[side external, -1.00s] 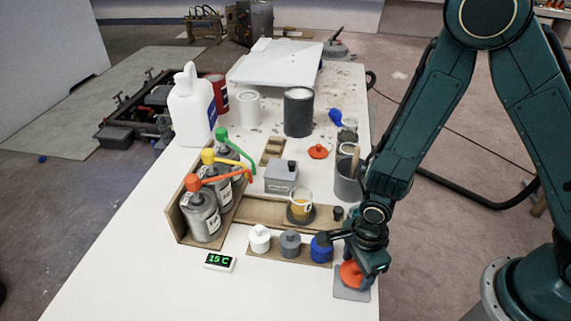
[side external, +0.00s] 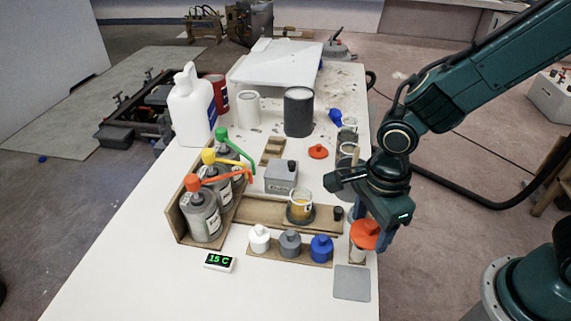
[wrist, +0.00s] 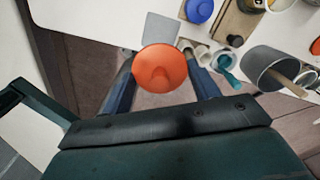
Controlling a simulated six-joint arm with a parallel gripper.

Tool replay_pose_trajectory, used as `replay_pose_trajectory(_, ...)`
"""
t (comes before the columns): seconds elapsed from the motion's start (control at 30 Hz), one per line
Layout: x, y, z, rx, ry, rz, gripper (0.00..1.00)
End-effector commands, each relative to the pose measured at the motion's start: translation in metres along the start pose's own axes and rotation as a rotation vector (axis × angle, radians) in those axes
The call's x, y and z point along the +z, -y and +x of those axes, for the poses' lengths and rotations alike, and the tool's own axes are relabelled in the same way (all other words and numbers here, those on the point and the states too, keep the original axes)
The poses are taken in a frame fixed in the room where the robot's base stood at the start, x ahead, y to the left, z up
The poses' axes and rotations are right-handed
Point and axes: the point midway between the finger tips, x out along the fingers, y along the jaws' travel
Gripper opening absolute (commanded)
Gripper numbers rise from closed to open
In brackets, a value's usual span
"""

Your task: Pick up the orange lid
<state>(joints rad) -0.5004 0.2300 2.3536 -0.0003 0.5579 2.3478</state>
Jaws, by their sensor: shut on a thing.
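The orange lid (side external: 364,235) is a round disc with a central knob. It also shows in the wrist view (wrist: 160,68), between the two fingers. My gripper (side external: 367,236) is shut on it and holds it up off the grey square mat (side external: 351,283), near the table's right edge. The mat is bare and also shows in the wrist view (wrist: 160,30). A second, similar orange-red lid (side external: 318,151) lies farther back on the table, apart from my gripper.
White, grey and blue-capped jars (side external: 290,244) stand on a wooden strip left of the mat. A grey cup (wrist: 264,67) holding a stick stands near my gripper. Pump cans (side external: 203,216) stand in a wooden rack. The front left tabletop is clear.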

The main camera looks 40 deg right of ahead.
Motion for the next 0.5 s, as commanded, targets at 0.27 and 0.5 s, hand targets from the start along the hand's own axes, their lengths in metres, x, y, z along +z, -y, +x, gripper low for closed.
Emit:
replay_pose_trajectory(0.27,0.0,0.0,-0.019,-0.001,0.001,0.0,0.39)
replay_pose_trajectory(0.5,0.0,0.0,-0.021,0.0,0.0,0.0,0.39)
